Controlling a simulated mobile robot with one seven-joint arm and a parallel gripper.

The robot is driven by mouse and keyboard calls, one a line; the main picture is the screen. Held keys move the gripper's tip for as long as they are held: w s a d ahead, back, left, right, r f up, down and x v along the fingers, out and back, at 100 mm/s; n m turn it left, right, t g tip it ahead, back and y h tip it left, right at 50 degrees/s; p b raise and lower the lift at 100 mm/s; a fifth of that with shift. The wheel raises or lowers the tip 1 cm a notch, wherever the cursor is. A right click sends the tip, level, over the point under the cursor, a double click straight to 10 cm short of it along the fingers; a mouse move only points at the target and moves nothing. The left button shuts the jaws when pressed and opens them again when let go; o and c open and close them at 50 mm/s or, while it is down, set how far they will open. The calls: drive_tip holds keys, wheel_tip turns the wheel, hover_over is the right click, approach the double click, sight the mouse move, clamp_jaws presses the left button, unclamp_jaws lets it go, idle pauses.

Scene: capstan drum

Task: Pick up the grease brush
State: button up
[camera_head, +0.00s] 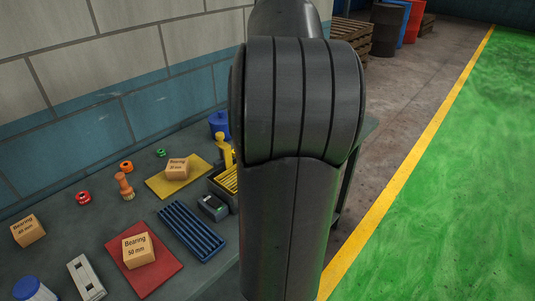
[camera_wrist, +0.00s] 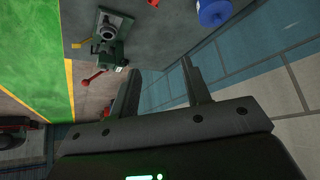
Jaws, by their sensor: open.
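An upright orange-brown piece with a knobbed top (camera_head: 124,186), which looks like the grease brush, stands on the grey bench in the head view. It is between a red ring and the yellow mat, with nothing touching it. My gripper (camera_wrist: 162,88) shows in the wrist view with its two fingers wide apart and nothing between them. In the head view my arm hides the gripper. The brush cannot be made out in the wrist view, so the gripper is away from it.
Boxes marked Bearing stand on the bench (camera_head: 85,235), on the red mat (camera_head: 169,267) and on the yellow mat (camera_head: 159,187). A blue ribbed tray (camera_head: 190,232) lies nearby. The wrist view shows a green machine (camera_wrist: 113,45) and a blue spool (camera_wrist: 211,13). A wall backs the bench.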

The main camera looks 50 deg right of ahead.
wheel_tip(320, 180, down, 23)
drive_tip(key=shift+d+r+x, duration=0.1)
drive_tip(key=shift+d+x, duration=0.05)
drive_tip(key=shift+x, duration=2.6)
drive_tip(key=shift+d+r+x, duration=0.1)
drive_tip(key=shift+x, duration=2.6)
drive_tip(key=shift+w, duration=0.15)
drive_tip(key=shift+c, duration=0.2)
clamp_jaws()
